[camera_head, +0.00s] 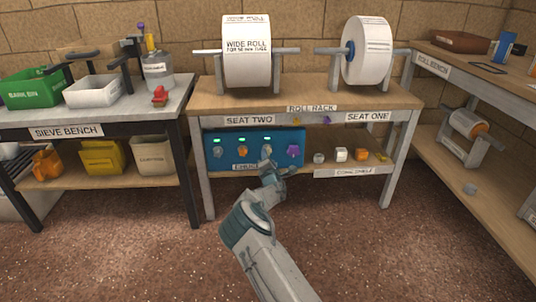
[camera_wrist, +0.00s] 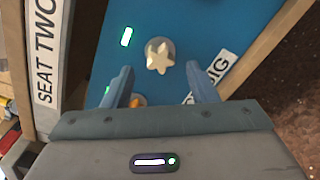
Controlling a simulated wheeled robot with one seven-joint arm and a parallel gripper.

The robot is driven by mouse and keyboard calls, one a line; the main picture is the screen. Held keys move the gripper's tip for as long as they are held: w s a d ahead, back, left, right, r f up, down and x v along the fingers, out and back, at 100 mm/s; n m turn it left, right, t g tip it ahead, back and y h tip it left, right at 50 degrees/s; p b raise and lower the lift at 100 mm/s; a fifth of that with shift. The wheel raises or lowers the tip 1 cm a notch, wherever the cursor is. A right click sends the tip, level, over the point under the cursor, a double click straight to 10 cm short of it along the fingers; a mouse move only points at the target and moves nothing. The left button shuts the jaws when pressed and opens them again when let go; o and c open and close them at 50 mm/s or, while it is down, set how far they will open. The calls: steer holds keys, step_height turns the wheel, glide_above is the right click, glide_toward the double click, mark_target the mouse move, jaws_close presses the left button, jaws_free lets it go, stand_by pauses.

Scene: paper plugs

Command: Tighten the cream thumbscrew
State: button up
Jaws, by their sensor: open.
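The cream thumbscrew (camera_wrist: 159,56) is a star-shaped knob on a round grey base on the blue panel (camera_head: 225,135). In the head view the cream thumbscrew (camera_head: 266,150) is one of several coloured knobs in a row, between an orange knob (camera_head: 241,153) and a purple one (camera_head: 292,151). My gripper (camera_head: 274,171) is in front of the panel, just below the cream knob in that view. In the wrist view my gripper (camera_wrist: 160,77) is open and empty, with the cream knob beyond its fingertips and apart from them. The orange knob (camera_wrist: 138,100) is partly hidden there.
Green lights (camera_wrist: 126,37) sit above the knobs. A shelf (camera_head: 345,172) with small loose parts lies right of the panel. The floor in front is clear.

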steer(key=shift+w+a, duration=0.15)
steer(key=shift+w, duration=1.75)
steer(key=c, duration=0.9)
steer(key=shift+o, duration=0.3)
steer(key=c, duration=0.3)
steer(key=m, duration=0.3)
steer(key=shift+m, duration=0.3)
steer(key=o, duration=1.1)
